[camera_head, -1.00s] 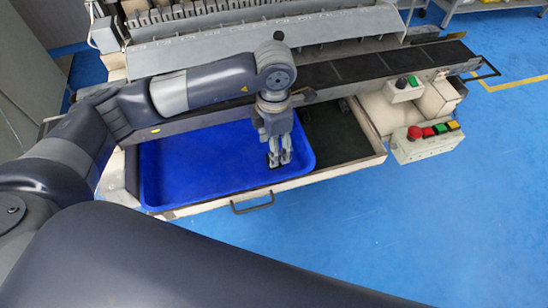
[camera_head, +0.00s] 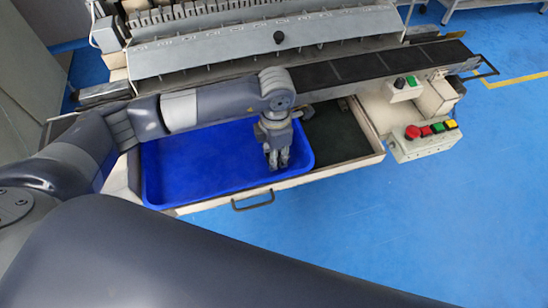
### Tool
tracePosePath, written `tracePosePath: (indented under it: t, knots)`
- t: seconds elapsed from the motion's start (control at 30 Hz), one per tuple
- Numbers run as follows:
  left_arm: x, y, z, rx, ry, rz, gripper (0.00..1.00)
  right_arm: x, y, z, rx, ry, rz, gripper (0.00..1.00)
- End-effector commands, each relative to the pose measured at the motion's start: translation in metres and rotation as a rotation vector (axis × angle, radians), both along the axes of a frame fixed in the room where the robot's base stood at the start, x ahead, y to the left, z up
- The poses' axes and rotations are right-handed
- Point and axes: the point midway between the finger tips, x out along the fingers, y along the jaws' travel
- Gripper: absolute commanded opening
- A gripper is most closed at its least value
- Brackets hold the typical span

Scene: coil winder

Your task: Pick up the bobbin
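My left gripper (camera_head: 278,163) points down over the right end of the blue tray (camera_head: 200,165). Its two fingertips are close together near the tray's front right corner, and it is too small to tell whether they are open or shut. I cannot make out a bobbin in the tray or between the fingers; the gripper and arm hide part of the tray. My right gripper is out of view.
The tray sits in an open drawer with a front handle (camera_head: 252,202). The drawer's right part (camera_head: 338,133) is dark and looks empty. A dark belt (camera_head: 370,65) runs behind. A button box (camera_head: 425,140) stands at right.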

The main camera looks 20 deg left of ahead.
Motion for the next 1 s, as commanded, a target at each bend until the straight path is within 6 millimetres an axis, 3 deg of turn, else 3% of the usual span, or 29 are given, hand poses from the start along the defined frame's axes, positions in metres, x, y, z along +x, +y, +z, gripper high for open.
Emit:
tracePosePath:
  t: [0.27,0.7,1.0]
  knots:
    - [0.001,0.0,0.004,0.0,-0.001,0.001,0.21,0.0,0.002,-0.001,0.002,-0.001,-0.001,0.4]
    - [0.001,0.0,0.082,0.0,-0.005,0.0,0.21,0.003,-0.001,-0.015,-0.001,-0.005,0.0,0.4]
    - [0.0,0.0,0.101,0.0,0.0,0.0,0.21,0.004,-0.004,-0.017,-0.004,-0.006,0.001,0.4]
